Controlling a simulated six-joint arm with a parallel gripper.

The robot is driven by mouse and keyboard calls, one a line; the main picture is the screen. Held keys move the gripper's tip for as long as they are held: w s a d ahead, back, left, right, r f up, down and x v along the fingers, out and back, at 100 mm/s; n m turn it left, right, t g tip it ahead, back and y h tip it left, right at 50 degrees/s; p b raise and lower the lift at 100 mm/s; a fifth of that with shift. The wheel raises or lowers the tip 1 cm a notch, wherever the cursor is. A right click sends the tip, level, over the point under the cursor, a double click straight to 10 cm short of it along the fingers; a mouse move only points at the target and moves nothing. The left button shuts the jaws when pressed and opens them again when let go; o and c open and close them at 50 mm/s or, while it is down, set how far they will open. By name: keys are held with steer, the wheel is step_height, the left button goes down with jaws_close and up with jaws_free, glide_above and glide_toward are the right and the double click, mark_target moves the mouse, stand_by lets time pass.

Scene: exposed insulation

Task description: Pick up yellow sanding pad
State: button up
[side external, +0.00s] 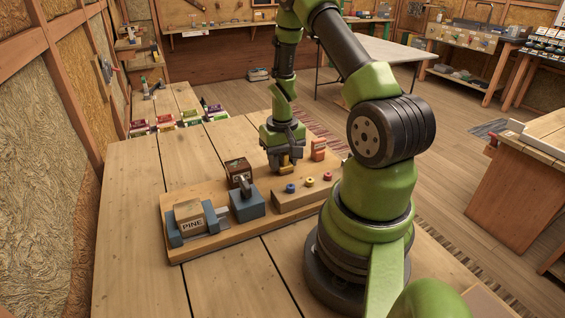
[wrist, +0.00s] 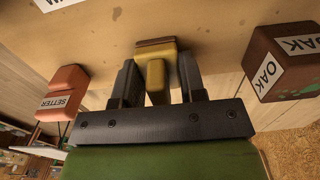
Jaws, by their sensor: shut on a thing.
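The yellow sanding pad (wrist: 156,75) has a flat base and an upright grip and sits between the two dark fingers of my gripper (wrist: 158,88) in the wrist view. In the side view my gripper (side external: 285,162) points down over the wooden board (side external: 185,249), shut on the pad, whose yellow part (side external: 285,170) shows just below the fingers. The pad is at or very near the board's surface; I cannot tell whether it touches.
An OAK block (side external: 238,172), a blue-grey tool (side external: 247,205), and a PINE block (side external: 189,217) in a vise stand to the left. An orange SETTER block (side external: 318,149) stands to the right.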

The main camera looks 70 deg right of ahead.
steer(key=shift+r, duration=0.1)
step_height(320, 180, up, 10)
steer(key=shift+f, duration=0.1)
stand_by(0.5)
